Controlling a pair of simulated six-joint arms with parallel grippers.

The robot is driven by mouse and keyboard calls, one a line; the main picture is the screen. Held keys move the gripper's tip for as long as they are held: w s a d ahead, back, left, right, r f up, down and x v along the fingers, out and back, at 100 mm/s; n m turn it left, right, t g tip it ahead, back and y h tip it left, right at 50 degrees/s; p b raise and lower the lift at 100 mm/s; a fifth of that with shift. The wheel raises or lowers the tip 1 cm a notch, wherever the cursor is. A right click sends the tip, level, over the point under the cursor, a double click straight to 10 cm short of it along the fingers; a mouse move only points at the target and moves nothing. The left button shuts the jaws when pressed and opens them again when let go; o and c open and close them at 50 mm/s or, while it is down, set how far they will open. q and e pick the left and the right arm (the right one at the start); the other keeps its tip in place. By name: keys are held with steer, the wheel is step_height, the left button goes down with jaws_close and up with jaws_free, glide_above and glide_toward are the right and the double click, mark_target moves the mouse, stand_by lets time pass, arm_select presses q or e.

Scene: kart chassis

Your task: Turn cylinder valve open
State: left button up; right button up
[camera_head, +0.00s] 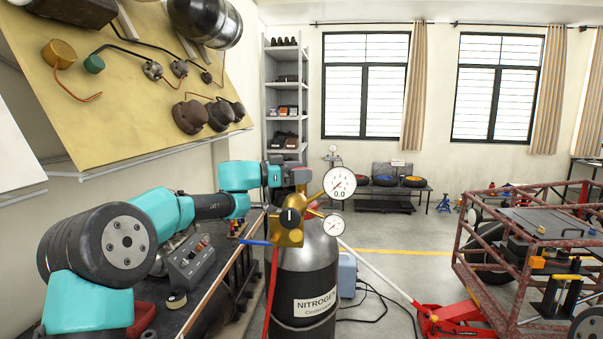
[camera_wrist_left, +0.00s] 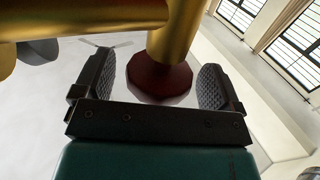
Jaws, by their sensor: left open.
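The nitrogen cylinder (camera_head: 305,275) stands upright, a dark tank with a white label. A brass regulator (camera_head: 290,222) with two round gauges is on its top. The cylinder valve knob (camera_wrist_left: 158,82) is dark red and faceted, at the end of a brass stem in the left wrist view. My left gripper (camera_head: 287,172) is at the top of the cylinder, beside the brass fittings. In the left wrist view, my left gripper's (camera_wrist_left: 157,70) two ridged fingers are spread on either side of the knob, with gaps visible. My right gripper is not in view.
A workbench with a grey control box (camera_head: 190,262) is at the left, below my left arm. A red tubular kart frame (camera_head: 500,275) stands at the right. A red floor jack (camera_head: 445,318) is in front of it. Hoses and cables run around the cylinder. Open floor lies behind.

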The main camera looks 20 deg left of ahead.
arm_select(q)
steer(key=shift+w+d, duration=0.2)
steer(key=shift+d, duration=0.1)
steer(key=shift+c, duration=0.3)
steer(key=c, duration=0.8)
steer(key=shift+c, duration=0.2)
